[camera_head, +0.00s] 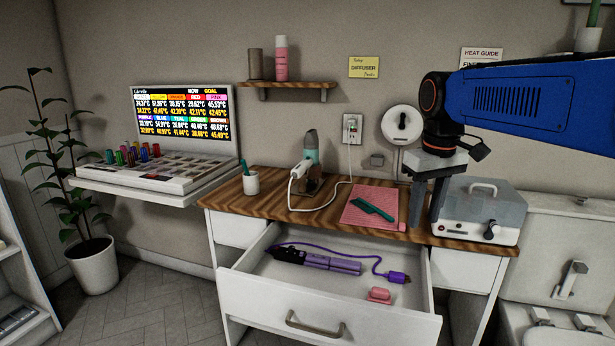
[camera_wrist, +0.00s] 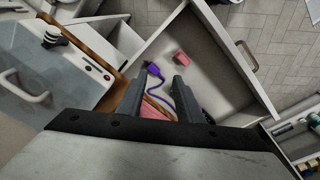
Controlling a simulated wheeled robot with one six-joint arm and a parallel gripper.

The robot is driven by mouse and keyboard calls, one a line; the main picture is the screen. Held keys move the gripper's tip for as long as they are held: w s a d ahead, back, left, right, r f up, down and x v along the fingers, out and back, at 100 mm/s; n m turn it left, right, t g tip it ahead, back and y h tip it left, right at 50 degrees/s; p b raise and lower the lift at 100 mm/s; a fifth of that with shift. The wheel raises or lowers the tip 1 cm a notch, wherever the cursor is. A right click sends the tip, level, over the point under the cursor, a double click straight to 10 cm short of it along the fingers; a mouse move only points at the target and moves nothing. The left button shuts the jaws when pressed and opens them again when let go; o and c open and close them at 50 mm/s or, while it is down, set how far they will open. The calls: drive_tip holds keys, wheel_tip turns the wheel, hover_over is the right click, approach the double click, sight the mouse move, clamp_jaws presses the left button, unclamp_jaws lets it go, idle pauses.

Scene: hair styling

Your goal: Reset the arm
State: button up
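My gripper (camera_head: 426,212) hangs from my blue arm at the right of the head view, fingers pointing down above the right part of the wooden desk top (camera_head: 458,243). In the wrist view my gripper (camera_wrist: 156,88) shows two dark fingers apart with nothing held between them. Beyond the fingers, the wrist view shows the open drawer (camera_wrist: 222,98), a purple cable (camera_wrist: 158,75) and a pink block (camera_wrist: 182,57).
The open drawer (camera_head: 300,312) holds a purple styling tool (camera_head: 330,263) with its cable. A hair dryer (camera_head: 300,172) sits farther left.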

drive_tip(key=s+d+f+m+t, duration=0.1)
drive_tip(key=s+f, duration=0.7)
drive_tip(key=s, duration=0.3)
drive_tip(key=s+d+f+m+t, duration=0.2)
drive_tip(key=s+f, duration=0.7)
drive_tip(key=s, duration=0.2)
drive_tip(key=shift+d+f+m, duration=0.15)
drive_tip(key=shift+f+m, duration=0.1)
drive_tip(key=shift+m, duration=0.05)
drive_tip(key=shift+s, duration=0.1)
